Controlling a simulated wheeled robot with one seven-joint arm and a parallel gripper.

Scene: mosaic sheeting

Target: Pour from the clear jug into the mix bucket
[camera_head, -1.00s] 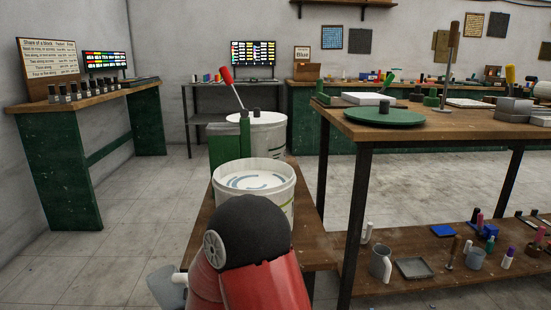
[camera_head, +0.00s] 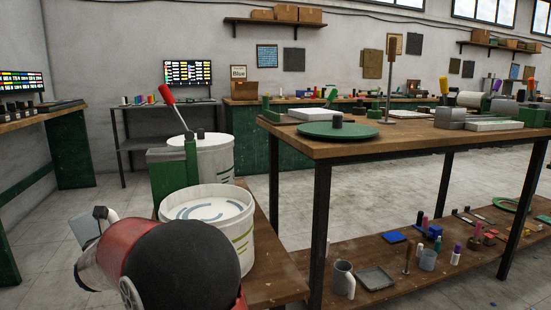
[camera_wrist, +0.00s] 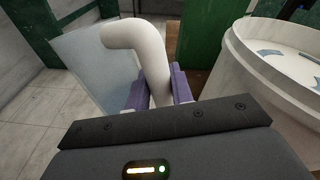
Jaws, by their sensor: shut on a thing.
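The clear jug (camera_wrist: 85,62) is a pale translucent vessel with a thick white handle (camera_wrist: 122,33). My gripper (camera_wrist: 156,90) has its purple fingers shut on this handle. An open white bucket (camera_head: 242,238), which looks like the mix bucket, stands on a low wooden bench, with pale liquid and blue-grey streaks inside. In the wrist view the bucket (camera_wrist: 262,88) is at the right, apart from the jug. The jug's contents cannot be made out.
A second white bucket (camera_head: 218,160) stands behind, beside a green stand (camera_head: 168,178) and a red-handled tool (camera_head: 168,96). A tall worktable (camera_head: 400,140) with a lower shelf is close on the right. Grey floor (camera_head: 110,205) is clear at the left.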

